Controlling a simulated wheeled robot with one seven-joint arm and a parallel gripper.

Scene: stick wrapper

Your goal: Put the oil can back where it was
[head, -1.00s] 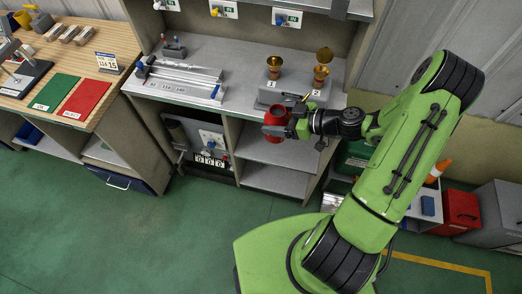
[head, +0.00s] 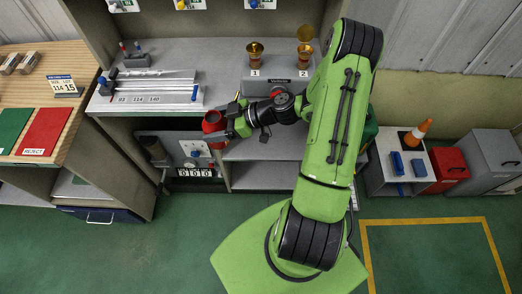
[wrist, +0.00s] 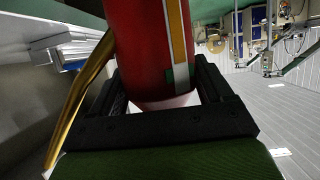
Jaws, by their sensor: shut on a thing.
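The oil can is red (head: 213,123) and shows in the head view in front of the grey workbench, near its front edge. My gripper (head: 226,120) is shut on it from the right. In the wrist view the can's red body (wrist: 145,45) stands between the black fingers, with a yellow and white stripe on its side. A brass-coloured curved spout or tube (wrist: 80,90) runs beside it at the left. The can's far end is cut off in the wrist view.
The grey workbench (head: 190,55) holds a ruled metal fixture (head: 150,90) and a grey block with two brass cups, marked 1 (head: 255,55) and 2 (head: 304,56). A counter panel (head: 190,152) sits below. A wooden table (head: 30,85) with green and red mats stands left.

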